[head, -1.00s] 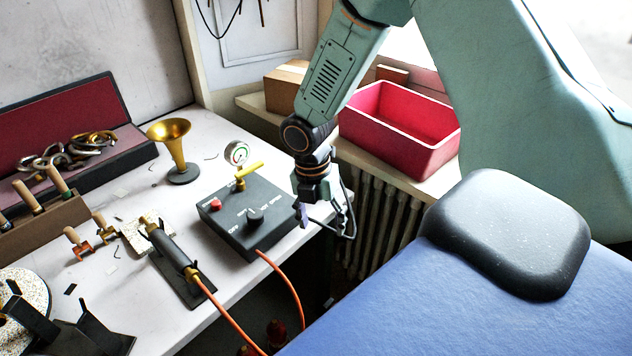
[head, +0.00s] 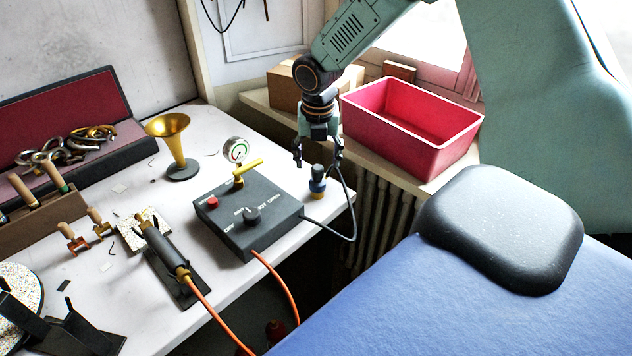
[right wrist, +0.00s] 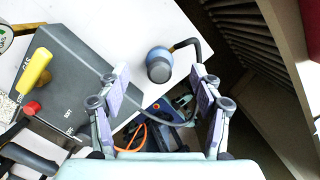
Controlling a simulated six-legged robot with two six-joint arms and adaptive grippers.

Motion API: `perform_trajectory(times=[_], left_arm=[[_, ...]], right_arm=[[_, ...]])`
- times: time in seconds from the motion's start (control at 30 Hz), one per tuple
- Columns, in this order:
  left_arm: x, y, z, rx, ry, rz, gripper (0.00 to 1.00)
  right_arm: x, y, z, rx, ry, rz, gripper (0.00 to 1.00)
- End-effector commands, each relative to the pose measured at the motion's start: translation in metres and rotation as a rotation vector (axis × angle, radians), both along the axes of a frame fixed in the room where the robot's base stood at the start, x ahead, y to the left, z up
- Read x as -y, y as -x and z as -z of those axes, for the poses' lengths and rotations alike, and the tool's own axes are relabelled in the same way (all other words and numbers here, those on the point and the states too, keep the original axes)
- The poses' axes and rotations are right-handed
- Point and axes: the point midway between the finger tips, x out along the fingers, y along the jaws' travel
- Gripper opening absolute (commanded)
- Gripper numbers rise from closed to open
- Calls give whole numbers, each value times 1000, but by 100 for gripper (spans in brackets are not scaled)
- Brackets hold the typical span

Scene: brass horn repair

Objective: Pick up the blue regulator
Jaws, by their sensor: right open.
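The blue regulator (head: 318,186) stands upright near the bench's right edge, with a dark knob on top and a black hose running from it. My right gripper (head: 318,160) is open and empty, pointing down just above the regulator's knob. In the right wrist view the regulator (right wrist: 158,66) shows from above, its dark round knob ringed in blue, near the gap between the open fingertips (right wrist: 160,76). The fingers look clear of it. My left gripper is not in view.
A dark control box (head: 247,222) with a yellow lever and a gauge (head: 235,151) stands left of the regulator. A red bin (head: 408,130) sits on the sill behind. A brass horn (head: 172,140) and a torch (head: 165,250) are farther left. A blue padded surface (head: 430,310) lies in front.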

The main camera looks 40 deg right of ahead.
Motion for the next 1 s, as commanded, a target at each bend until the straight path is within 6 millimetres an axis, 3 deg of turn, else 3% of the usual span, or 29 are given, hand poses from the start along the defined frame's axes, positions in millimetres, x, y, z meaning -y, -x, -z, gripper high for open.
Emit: perform_trajectory(times=[0.6,0.9,1.0], left_arm=[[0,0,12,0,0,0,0],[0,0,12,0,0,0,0],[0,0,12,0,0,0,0]], right_arm=[[2,-2,73,-1,0,0,66],[3,-4,76,1,-1,0,66],[3,-4,76,0,-1,0,57]])
